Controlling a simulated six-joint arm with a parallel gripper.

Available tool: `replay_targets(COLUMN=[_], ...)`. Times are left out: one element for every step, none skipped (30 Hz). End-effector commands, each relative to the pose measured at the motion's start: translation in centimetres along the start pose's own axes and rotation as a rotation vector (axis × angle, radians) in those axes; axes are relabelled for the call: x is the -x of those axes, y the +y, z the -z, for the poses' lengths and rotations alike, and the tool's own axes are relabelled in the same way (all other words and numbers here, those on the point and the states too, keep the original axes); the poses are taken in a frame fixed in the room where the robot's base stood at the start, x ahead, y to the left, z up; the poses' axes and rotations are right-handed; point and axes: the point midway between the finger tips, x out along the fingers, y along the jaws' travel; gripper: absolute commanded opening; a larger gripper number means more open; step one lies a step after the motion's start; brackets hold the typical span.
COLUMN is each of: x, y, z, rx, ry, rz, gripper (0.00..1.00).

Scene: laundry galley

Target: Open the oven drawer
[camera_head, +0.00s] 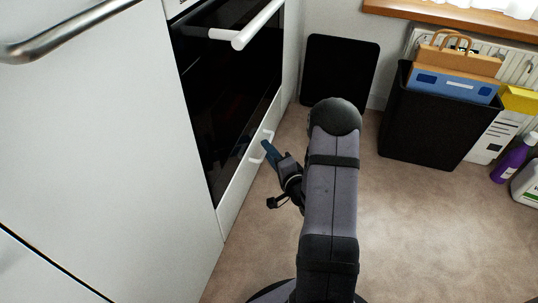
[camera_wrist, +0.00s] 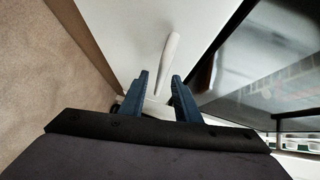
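The oven drawer (camera_head: 236,196) is a white front panel below the black oven glass and looks shut, flush with the cabinet. Its small white bar handle (camera_head: 268,134) stands out from the panel. In the wrist view the handle (camera_wrist: 170,55) runs from beyond the fingertips down into the space between the fingers. My gripper (camera_head: 266,149) is at the handle, its blue fingers pointing at the drawer front. The wrist view shows the two fingers (camera_wrist: 160,85) apart, one on each side of the handle's near end. Whether either finger touches the handle cannot be told.
The oven door (camera_head: 225,90) with its large white handle (camera_head: 258,25) is above the drawer. White cabinets (camera_head: 90,140) fill the left. A black panel (camera_head: 340,70) leans at the back wall, beside a black bin (camera_head: 430,125). Beige floor (camera_head: 400,230) before the drawer is clear except for my arm.

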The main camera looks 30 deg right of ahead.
Motion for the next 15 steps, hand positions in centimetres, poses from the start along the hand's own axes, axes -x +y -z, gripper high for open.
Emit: replay_targets(x=[-0.18, -0.23, -0.26, -0.27, -0.27, -0.26, -0.25, -0.25, -0.24, -0.24, -0.24, -0.23, -0.23, -0.23, -0.23], y=[0.0, -0.02, -0.05, -0.07, -0.08, -0.09, -0.09, -0.09, -0.08, -0.08, -0.08, -0.07, -0.07, -0.07, -0.07], z=[-0.02, -0.02, -0.01, -0.01, 0.0, 0.0, 0.0, 0.0, 0.0, 0.0, -0.01, -0.01, -0.01, -0.01, -0.01], rx=[0.0, 0.0, 0.0, 0.0, 0.0, 0.0, 0.0, 0.0, 0.0, 0.0, 0.0, 0.0, 0.0, 0.0, 0.0], ry=[0.0, 0.0, 0.0, 0.0, 0.0, 0.0, 0.0, 0.0, 0.0, 0.0, 0.0, 0.0, 0.0, 0.0, 0.0], rz=[0.001, 0.001, 0.001, 0.001, 0.001, 0.001, 0.001, 0.001, 0.001, 0.0, 0.001, 0.0, 0.0, 0.0, 0.0], gripper=[0.29, 0.29, 0.29, 0.29, 0.29, 0.29, 0.29, 0.29, 0.29, 0.22, 0.15, 0.06, 0.0, 0.0, 0.0])
